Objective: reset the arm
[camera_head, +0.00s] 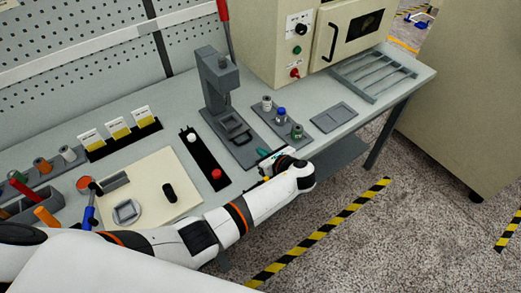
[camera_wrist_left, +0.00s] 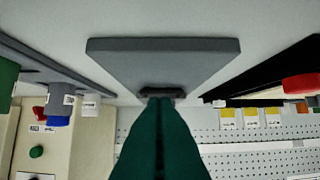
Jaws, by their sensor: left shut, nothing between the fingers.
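My left arm reaches in from the left across the front of the bench. Its gripper (camera_head: 265,157) is at the bench's front edge, beside the base of the grey press (camera_head: 218,90). In the left wrist view the dark green fingers (camera_wrist_left: 162,98) are together with nothing between them. The grey press base (camera_wrist_left: 160,58) lies straight ahead of them in that view. My right gripper is in neither view.
A grey holder (camera_head: 262,121) with white, blue and green-topped spindles stands right of the press. A black strip (camera_head: 203,156) with white and red buttons lies left of it. A cream board (camera_head: 150,170) and oven (camera_head: 262,40) flank them. A flat grey tray (camera_head: 333,117) is empty.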

